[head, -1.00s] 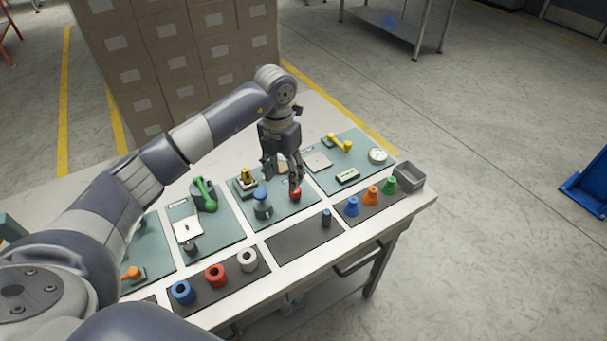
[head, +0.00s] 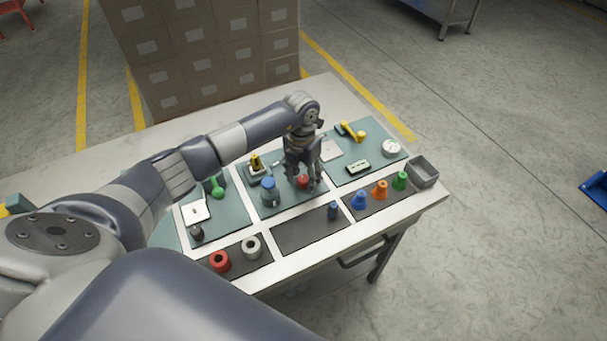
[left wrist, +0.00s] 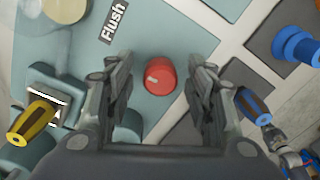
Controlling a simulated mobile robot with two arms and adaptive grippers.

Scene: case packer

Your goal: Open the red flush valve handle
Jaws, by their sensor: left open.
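The red flush valve handle (head: 302,181) is a small round red knob on a teal panel (head: 250,202). In the left wrist view the red knob (left wrist: 160,75) shows a light pointer mark, and a "Flush" label (left wrist: 113,22) lies near it. My left gripper (head: 304,186) points down over the knob. In the left wrist view its two fingers (left wrist: 161,88) are open, one on each side of the knob, with a visible gap on both sides. In the head view the fingers partly hide the knob. My right gripper is not in view.
A blue-topped fitting (head: 269,190) and a yellow-handled valve (head: 256,165) stand close left of the gripper. Blue, orange and green cones (head: 380,190) and a grey bin (head: 423,171) are to the right.

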